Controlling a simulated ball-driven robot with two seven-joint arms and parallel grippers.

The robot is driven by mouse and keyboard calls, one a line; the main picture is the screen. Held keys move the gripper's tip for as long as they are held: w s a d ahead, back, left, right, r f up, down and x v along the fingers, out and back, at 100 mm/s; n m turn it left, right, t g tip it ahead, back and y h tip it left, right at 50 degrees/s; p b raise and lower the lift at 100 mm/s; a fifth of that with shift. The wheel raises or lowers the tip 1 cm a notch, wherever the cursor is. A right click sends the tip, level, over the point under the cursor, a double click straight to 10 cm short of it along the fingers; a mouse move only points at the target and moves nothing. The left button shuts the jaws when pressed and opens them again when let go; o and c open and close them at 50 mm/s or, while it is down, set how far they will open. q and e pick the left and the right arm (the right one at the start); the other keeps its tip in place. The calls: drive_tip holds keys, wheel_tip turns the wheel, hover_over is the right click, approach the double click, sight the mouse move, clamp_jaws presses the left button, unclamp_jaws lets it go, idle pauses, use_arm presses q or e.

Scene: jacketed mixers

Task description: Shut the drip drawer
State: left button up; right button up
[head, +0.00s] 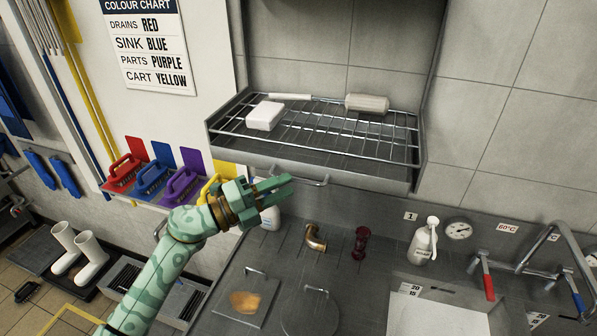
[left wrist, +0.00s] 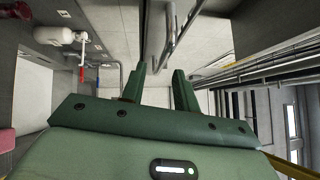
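The drip drawer (head: 312,173) is a grey metal drawer below a wire rack in the wall recess. It stands out from the recess, with its dark inside showing under the wires. Its bar handle (head: 300,178) is on the front face. My left gripper (head: 290,185) is just in front of and below the handle's left part; I cannot tell whether they touch. In the left wrist view its two green fingers (left wrist: 161,88) are apart with nothing clearly between them. A curved metal bar (left wrist: 168,45) shows beyond the fingertips, possibly the handle. My right gripper is out of view.
A white block (head: 264,116) and a pale cylinder (head: 367,103) lie on the wire rack (head: 320,125). Below are a copper pipe bend (head: 314,238), a dark red hourglass-shaped piece (head: 360,243) and a white bottle (head: 422,243).

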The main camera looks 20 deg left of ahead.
sight(304, 170)
use_arm(q)
drive_tip(key=x, duration=0.4)
drive_tip(key=shift+w+d+p, duration=0.1)
drive_tip(key=shift+d+p, duration=0.05)
drive_tip(key=shift+p, duration=0.2)
clamp_jaws()
drive_tip(key=shift+w+f+b, duration=0.1)
drive_tip(key=shift+w+b, duration=0.6)
drive_tip(key=shift+w, duration=0.85)
